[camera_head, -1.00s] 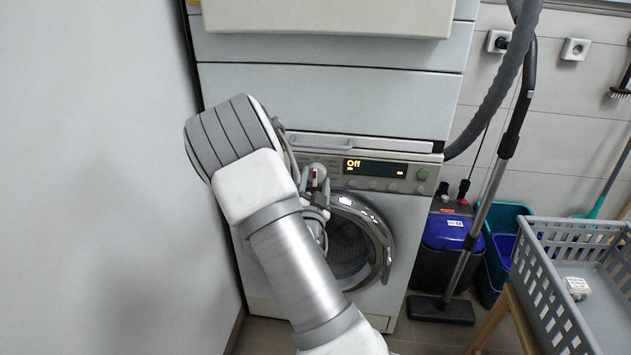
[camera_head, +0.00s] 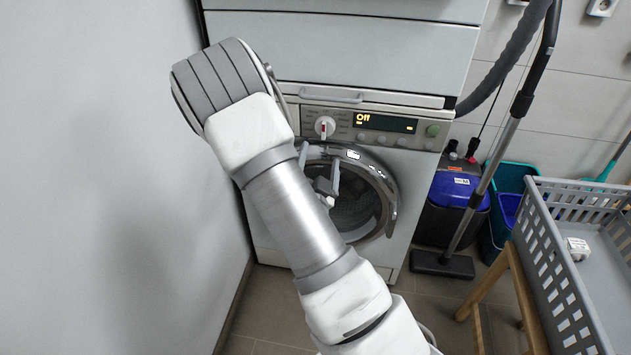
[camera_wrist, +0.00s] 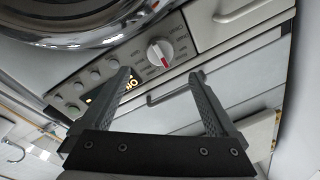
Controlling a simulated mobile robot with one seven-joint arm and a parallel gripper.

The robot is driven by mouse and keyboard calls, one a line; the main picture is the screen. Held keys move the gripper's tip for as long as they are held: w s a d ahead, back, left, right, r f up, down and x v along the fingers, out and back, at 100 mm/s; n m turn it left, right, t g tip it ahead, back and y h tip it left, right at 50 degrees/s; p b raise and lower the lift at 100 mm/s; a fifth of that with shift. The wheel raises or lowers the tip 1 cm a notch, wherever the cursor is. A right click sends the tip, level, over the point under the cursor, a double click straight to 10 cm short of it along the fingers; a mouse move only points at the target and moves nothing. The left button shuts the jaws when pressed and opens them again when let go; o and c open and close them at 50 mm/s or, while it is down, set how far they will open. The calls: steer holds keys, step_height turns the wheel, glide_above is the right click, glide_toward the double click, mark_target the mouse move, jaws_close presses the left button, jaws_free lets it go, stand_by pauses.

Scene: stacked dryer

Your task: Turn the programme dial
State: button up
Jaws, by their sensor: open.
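The programme dial (camera_head: 324,126) is a round white knob with a red mark, at the left of the dryer's control panel. In the wrist view the dial (camera_wrist: 159,53) shows between and beyond my fingertips. My gripper (camera_head: 320,165) is open and empty, with its fingers apart from the dial. In the head view it appears just below the dial, in front of the round door. In the wrist view my gripper (camera_wrist: 160,76) has one finger on each side of the picture's middle. The display (camera_head: 385,123) reads "Off".
The round door (camera_head: 360,200) lies below the panel. A handle bar (camera_wrist: 170,96) crosses behind my fingers in the wrist view. A wall stands close on the left.

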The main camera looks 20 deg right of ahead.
steer(key=p+v, duration=0.4)
steer(key=v, duration=0.4)
stand_by(0.4)
